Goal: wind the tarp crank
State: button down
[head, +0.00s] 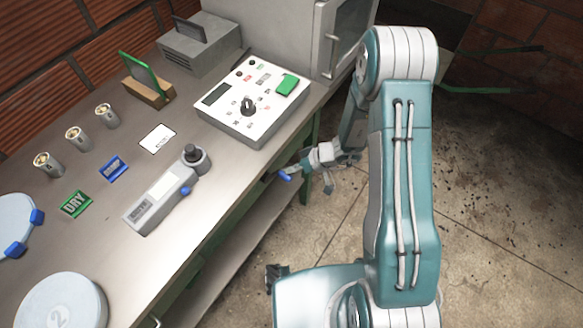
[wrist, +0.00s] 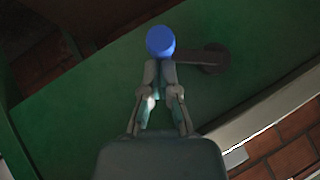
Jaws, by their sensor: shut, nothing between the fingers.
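The crank has a blue round knob (wrist: 160,41) and a dark grey crank arm (wrist: 195,57). The arm runs right to a round hub (wrist: 215,58) on a green panel (wrist: 75,100). My gripper (wrist: 160,68) is shut and empty, with its fingertips right at the lower edge of the knob in the wrist view. I cannot tell whether they touch it. In the head view my gripper (head: 298,170) is low beside the bench's right edge, pointing left, with a blue knob (head: 285,177) at its tips. The crank arm is not clear there. No tarp can be made out.
The steel bench (head: 225,185) carries a white control box (head: 225,118), a grey handheld meter (head: 158,200), several metal cups (head: 77,138) and round lids (head: 62,302). A lower shelf (head: 215,265) runs under the bench. The concrete floor right of the bench is open.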

jog(key=shift+f+g+y, duration=0.25)
jog(key=shift+g+y, duration=0.05)
jog(key=shift+s+a+f+m+g+y, duration=0.1)
jog(key=shift+s+f+m+g+y, duration=0.1)
jog(key=shift+f+m+g+y, duration=0.35)
jog(key=shift+s+a+f+m+g+y, duration=0.1)
jog(key=shift+s+f+m+g+y, duration=0.05)
jog(key=shift+f+m+g+y, duration=0.4)
jog(key=s+f+m+g+y, duration=0.1)
jog(key=a+f+m+y, duration=0.1)
jog(key=y, duration=0.1)
jog(key=shift+s+a+f+g, duration=0.2)
jog(key=shift+s+g, duration=0.15)
jog(key=shift+g, duration=0.05)
jog(key=shift+s, duration=0.1)
send_near(290, 177)
jog(key=w+f, duration=0.1)
jog(key=w+d+f, duration=0.1)
jog(key=f, duration=0.1)
jog(key=shift+w+f, duration=0.2)
